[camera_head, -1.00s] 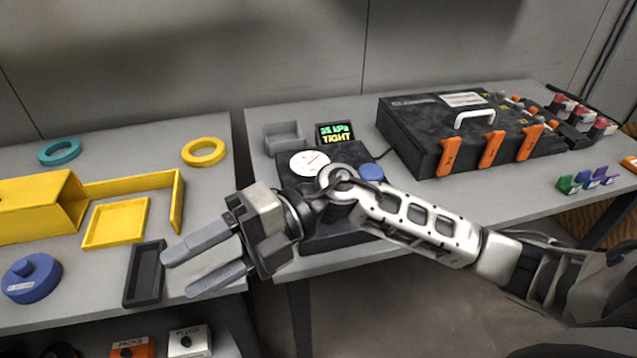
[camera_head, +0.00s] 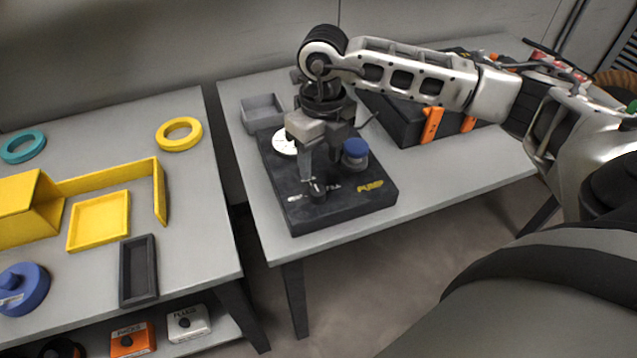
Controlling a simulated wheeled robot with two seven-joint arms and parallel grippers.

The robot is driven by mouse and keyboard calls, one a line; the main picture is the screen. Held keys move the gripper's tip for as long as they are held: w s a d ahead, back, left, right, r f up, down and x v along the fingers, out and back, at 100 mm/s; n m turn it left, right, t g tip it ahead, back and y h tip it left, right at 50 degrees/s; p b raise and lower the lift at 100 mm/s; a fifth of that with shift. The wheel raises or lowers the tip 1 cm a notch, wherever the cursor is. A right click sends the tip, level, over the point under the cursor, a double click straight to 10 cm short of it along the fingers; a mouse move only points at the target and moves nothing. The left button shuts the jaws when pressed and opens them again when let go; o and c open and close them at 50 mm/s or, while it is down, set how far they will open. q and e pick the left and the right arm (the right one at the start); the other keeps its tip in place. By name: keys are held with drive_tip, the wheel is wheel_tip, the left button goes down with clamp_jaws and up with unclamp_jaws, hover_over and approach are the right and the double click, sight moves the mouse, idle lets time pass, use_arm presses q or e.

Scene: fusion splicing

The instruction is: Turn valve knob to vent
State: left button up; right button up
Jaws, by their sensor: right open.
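The black valve panel (camera_head: 345,207) lies on the right table, with a white round gauge dial, a blue knob (camera_head: 355,152) and yellow "PUMP" lettering on top. My right gripper (camera_head: 318,184) points straight down over the panel's front left part, left of the blue knob. It is open. A small dark knob-like part shows at its fingertips, mostly hidden by the fingers. I cannot tell whether the fingers touch it. The gripper and wrist also cover part of the dial. My left gripper is not in view.
A grey open bin (camera_head: 262,112) stands behind the panel. A large black case (camera_head: 398,120) with orange latches stands to the right, partly behind my right arm. The left table holds a yellow tray (camera_head: 98,222), yellow ring (camera_head: 179,134) and black tray (camera_head: 138,272). A gap separates the tables.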

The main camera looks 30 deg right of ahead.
sight(318, 191)
drive_tip(key=f, duration=0.8)
drive_tip(key=shift+a+f+p, duration=0.15)
drive_tip(key=shift+a+p, duration=0.05)
drive_tip(key=shift+p, duration=0.2)
drive_tip(key=c, duration=1)
